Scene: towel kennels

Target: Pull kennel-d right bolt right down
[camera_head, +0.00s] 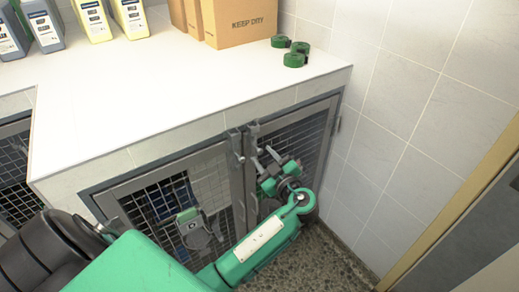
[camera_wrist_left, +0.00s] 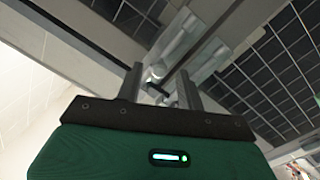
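Two barred kennel doors sit under the white counter: a left door (camera_head: 150,192) and a right door (camera_head: 312,135). At the top where they meet are two grey metal bolts, a left bolt (camera_head: 237,146) and a right bolt (camera_head: 253,136). No kennel letter is readable. My left gripper (camera_head: 263,158) is at the right door's upper left corner, just below and right of the right bolt. In the left wrist view its two fingers (camera_wrist_left: 160,82) stand apart, with a small metal bolt part (camera_wrist_left: 156,74) showing between or just beyond them. Contact cannot be told. My right gripper is not in view.
The counter (camera_head: 170,95) holds cardboard boxes (camera_head: 240,22), green rolls (camera_head: 295,56) and several bottles (camera_head: 95,18). A tiled wall (camera_head: 400,120) closes in on the right. Speckled floor (camera_head: 335,265) is clear below.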

